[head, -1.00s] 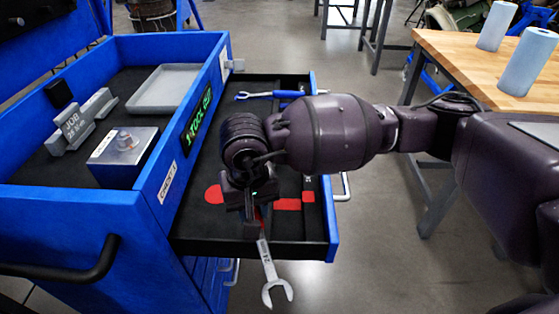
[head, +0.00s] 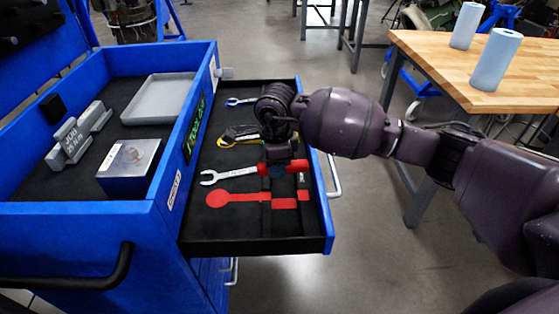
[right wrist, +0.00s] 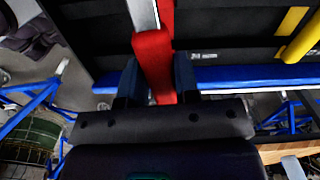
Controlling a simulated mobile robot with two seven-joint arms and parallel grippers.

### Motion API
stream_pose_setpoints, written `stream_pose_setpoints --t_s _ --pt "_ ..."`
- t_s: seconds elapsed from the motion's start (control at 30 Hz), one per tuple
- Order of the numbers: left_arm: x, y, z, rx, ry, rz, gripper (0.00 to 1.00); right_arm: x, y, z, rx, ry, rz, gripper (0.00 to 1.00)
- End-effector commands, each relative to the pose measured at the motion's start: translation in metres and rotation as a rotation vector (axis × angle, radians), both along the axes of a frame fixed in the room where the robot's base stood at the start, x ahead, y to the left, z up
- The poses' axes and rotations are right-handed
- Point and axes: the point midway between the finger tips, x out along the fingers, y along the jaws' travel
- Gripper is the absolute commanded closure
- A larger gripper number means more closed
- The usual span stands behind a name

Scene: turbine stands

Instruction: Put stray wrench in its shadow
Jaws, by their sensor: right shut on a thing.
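The stray wrench (head: 230,176) has a grey open-ended head and a red handle. My right gripper (head: 278,168) is shut on the red handle, which also shows between its fingers in the right wrist view (right wrist: 153,68). The wrench is over the open drawer (head: 215,236), its head pointing left. The red shadow (head: 234,199) is in the black drawer lining, just nearer the front than the wrench and roughly parallel to it. Its round end is at the left. I cannot tell the wrench's height above the lining. My left gripper is not in view.
A blue wrench (head: 238,101) and a yellow-marked tool (head: 240,138) lie farther back in the drawer, partly hidden by my right arm. The blue cart top holds a grey tray (head: 160,98) and a metal box (head: 130,168). A wooden table (head: 440,65) stands at the right.

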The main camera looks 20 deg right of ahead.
Motion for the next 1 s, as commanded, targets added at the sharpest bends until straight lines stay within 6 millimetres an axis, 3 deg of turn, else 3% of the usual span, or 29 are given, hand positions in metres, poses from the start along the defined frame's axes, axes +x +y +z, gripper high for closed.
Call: stream_pose_setpoints --t_s 0.2,0.7,1.0 --pt "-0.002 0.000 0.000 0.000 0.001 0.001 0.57 0.004 -0.008 -0.002 0.001 0.006 -0.115 1.00" --pt "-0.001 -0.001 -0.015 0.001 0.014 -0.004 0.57 0.003 -0.007 -0.037 0.000 0.012 -0.113 1.00" --pt "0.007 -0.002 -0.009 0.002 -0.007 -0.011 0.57 0.004 -0.007 -0.049 -0.001 0.007 -0.113 1.00"
